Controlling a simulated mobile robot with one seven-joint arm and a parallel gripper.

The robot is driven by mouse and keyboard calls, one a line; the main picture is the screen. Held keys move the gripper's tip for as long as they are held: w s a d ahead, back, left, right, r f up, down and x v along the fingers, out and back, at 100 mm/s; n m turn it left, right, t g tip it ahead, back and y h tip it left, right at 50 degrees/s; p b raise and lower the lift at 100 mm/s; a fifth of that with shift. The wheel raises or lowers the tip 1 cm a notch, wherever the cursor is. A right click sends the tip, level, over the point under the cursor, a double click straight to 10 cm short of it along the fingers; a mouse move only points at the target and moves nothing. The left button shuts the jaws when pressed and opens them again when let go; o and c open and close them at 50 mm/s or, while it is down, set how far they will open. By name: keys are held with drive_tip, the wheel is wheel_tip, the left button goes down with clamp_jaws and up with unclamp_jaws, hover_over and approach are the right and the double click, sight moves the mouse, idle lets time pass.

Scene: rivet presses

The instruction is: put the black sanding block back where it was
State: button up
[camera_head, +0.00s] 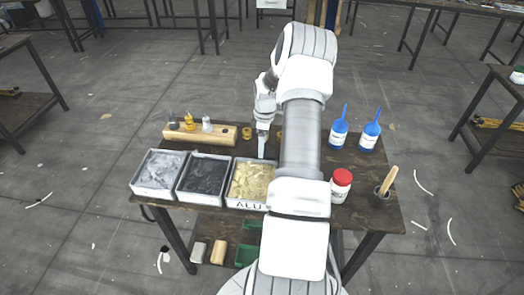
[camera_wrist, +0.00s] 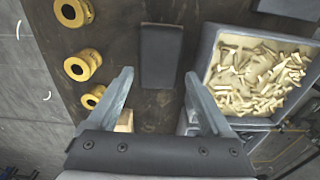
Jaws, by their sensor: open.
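The black sanding block (camera_wrist: 162,56) lies flat on the dark table top in the wrist view, between the yellow rings and the bin of brass-coloured rivets. My gripper (camera_wrist: 158,98) is open and empty, its two fingers spread with the block beyond their tips. In the head view my gripper (camera_head: 262,146) points down over the table, between the wooden holder and the rivet bin. I cannot make out the black block in the head view; my arm covers part of the table.
The bin of brass-coloured rivets (camera_wrist: 212,45) stands right of the block. Several yellow rings (camera_wrist: 76,67) line the left. A wooden holder (camera_head: 178,136) carries small bottles.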

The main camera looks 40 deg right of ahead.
wheel_tip(320, 180, up, 8)
drive_tip(key=shift+s+d, duration=0.15)
idle(0.4)
